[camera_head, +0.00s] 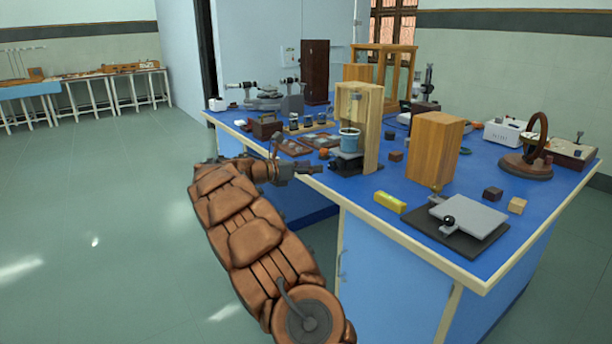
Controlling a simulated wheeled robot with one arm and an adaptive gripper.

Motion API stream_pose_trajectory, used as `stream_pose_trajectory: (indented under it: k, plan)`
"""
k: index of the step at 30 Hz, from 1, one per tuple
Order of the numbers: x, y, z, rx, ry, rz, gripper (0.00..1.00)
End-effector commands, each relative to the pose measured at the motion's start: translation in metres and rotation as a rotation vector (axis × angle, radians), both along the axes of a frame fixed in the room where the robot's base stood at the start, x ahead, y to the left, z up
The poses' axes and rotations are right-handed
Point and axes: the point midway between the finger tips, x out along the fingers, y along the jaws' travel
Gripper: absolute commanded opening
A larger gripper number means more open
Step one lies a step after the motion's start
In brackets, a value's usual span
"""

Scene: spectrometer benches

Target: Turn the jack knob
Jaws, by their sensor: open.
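My gripper (312,169) is at the end of my brown arm, over the near left edge of the blue bench. Its fingers are small here and point right, and I see nothing between them. Just right of it, a small dark stand like a jack (347,170) sits under a blue beaker (349,139) inside a wooden frame (372,130). I cannot make out a knob on this stand. A low grey plate (470,216) on a black base lies at the near right corner, with a black ball knob (449,221) at its front. My gripper is well left of that knob.
A yellow block (389,202) lies near the front edge. A wooden box (433,148), small cubes (492,194) and a wheel on a stand (534,152) are to the right. Trays and instruments crowd the back left. Floor to the left is clear.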

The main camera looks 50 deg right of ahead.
Motion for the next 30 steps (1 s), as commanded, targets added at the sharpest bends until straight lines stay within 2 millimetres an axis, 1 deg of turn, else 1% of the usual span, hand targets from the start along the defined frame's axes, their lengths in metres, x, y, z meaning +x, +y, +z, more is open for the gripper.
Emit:
stream_pose_trajectory:
  k: [1, 3, 12, 21, 30]
  plan:
    - [-0.004, 0.005, 0.008, 0.002, -0.024, -0.007, 0.62]
    - [-0.009, 0.012, 0.013, 0.007, -0.058, -0.017, 0.62]
    - [-0.031, 0.041, 0.027, 0.039, -0.194, -0.067, 0.62]
    - [-0.055, 0.073, 0.038, 0.077, -0.335, -0.126, 0.62]
    - [-0.079, 0.108, 0.044, 0.120, -0.472, -0.189, 0.62]
